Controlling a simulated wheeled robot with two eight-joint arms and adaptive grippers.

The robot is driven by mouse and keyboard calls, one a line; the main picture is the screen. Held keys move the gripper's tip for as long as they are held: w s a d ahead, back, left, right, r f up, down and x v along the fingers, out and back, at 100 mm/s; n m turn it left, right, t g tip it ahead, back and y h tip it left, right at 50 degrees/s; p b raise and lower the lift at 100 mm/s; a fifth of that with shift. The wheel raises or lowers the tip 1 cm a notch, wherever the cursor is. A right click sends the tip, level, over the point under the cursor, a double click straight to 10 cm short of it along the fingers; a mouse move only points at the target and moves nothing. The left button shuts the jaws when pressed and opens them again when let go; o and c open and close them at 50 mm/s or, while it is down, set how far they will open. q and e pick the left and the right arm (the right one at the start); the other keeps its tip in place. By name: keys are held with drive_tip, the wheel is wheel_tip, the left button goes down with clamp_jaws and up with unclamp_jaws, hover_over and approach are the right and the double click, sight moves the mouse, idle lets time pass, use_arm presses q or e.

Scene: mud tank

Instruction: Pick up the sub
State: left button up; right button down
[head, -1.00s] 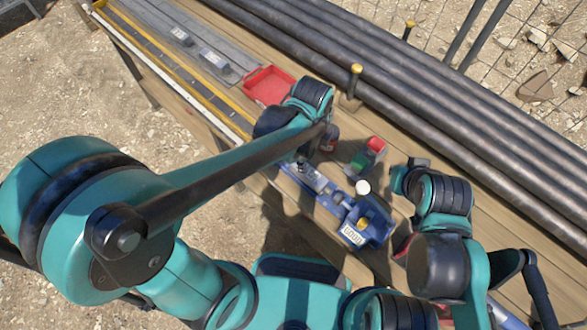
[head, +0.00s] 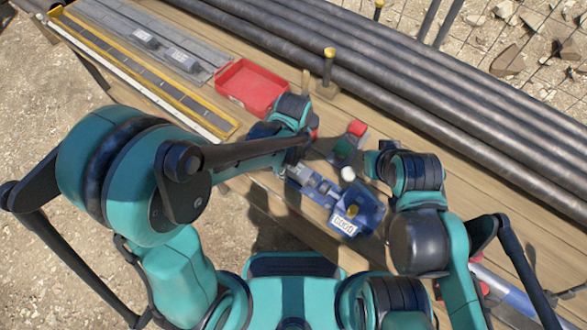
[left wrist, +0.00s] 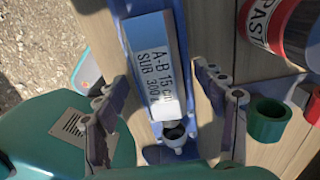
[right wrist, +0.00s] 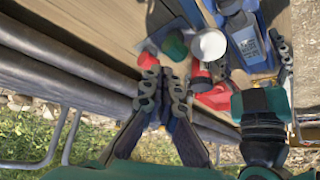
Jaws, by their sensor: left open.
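The sub is a pale grey piece with the label "A-B 15 cm SUB 300" (left wrist: 157,70). In the left wrist view it lies lengthwise in a blue cradle (left wrist: 130,60), with a round metal end at its lower end. My left gripper (left wrist: 165,100) is open, with one finger on each side of the sub and visible gaps between. In the head view the sub's grey piece (head: 305,176) lies beside my left gripper (head: 296,160), in the blue device with a number display (head: 343,225). My right gripper (right wrist: 163,84) is away from the sub; its fingers are close together and hold nothing visible.
A white-topped pot (right wrist: 208,45) stands near my right gripper. A red tray (head: 252,87) lies left of black pipes (head: 430,100) along the bench's back.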

use_arm(q)
drive_tip(key=shift+r, duration=0.1)
drive_tip(key=c, duration=1.5)
